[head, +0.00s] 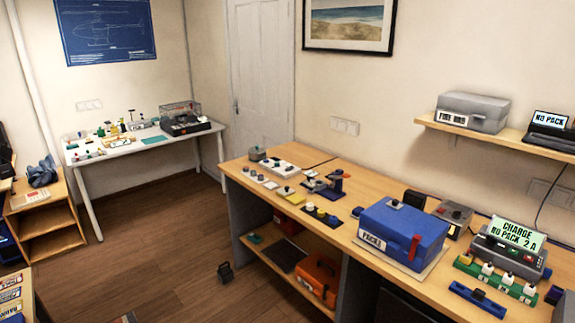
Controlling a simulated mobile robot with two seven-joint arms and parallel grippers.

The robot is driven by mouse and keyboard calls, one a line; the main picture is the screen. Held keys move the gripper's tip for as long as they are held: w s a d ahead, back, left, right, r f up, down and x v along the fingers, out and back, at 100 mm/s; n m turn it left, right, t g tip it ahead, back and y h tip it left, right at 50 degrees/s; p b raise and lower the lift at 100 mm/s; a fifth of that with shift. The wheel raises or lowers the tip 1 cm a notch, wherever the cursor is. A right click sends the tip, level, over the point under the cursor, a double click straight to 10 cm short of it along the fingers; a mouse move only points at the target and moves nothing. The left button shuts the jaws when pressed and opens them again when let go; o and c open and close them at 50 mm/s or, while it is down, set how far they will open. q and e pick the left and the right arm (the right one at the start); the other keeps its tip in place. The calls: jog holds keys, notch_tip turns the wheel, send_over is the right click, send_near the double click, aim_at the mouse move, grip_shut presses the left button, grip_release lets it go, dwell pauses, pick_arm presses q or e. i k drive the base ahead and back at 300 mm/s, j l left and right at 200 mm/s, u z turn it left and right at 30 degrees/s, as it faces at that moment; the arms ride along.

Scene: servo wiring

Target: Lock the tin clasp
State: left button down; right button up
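A blue box-shaped tin (385,228) with a white label on its front stands on the wooden workbench, right of the middle of the head view. Its lid looks closed, and a small dark knob sits on top. A red upright clasp (414,248) shows at its right front edge. I cannot tell from this distance whether the clasp is locked. Neither of my grippers is in view.
The tin stands on a pale mat on the workbench (345,232). A charger (508,250) with a green display, a green strip (497,279) and a blue rail (477,300) lie to its right. Small parts and a microscope-like stand (333,186) lie left. Open floor (150,255) is at left.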

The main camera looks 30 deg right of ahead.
aim_at(416, 240)
jog(key=z, duration=1.65)
